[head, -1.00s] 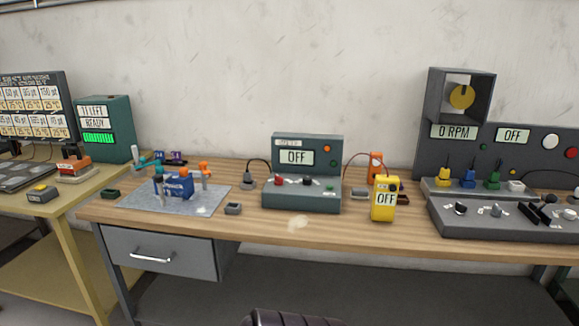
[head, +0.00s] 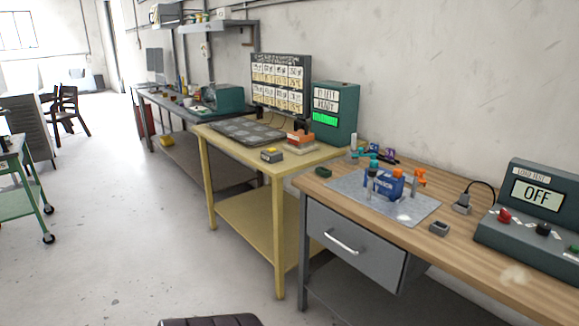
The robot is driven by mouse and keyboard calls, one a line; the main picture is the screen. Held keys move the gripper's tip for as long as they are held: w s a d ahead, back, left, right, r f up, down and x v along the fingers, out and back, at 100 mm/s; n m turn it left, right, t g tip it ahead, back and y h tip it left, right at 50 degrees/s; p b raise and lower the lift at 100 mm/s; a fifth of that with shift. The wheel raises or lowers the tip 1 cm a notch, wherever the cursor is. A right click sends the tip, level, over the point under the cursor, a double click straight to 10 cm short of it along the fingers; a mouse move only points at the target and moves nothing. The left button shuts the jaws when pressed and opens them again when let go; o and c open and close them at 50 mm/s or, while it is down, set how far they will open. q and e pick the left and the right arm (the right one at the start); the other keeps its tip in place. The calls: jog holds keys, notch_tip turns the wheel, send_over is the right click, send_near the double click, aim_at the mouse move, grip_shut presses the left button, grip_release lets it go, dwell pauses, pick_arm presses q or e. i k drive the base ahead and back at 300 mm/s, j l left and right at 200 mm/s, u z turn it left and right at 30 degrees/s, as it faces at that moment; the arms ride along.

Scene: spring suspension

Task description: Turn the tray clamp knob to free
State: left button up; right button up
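A dark grey tray (head: 248,132) with several shallow recesses lies on the yellow bench (head: 222,148), left of the green box with screens. A clamp knob cannot be made out on or beside the tray at this size. A small grey box with a yellow top (head: 272,155) sits near the bench's front edge. An orange and grey device (head: 300,141) stands between it and the green box (head: 335,112). Neither of my grippers is in view.
A wooden bench (head: 470,215) with a blue clamped device (head: 383,186) and a tester reading OFF (head: 538,195) stands at right. A darker bench (head: 180,98) stands farther back. Open floor (head: 130,240) lies at left, with a green cart (head: 22,190) at its edge.

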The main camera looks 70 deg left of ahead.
aim_at(372, 172)
jog(key=u, duration=1.6)
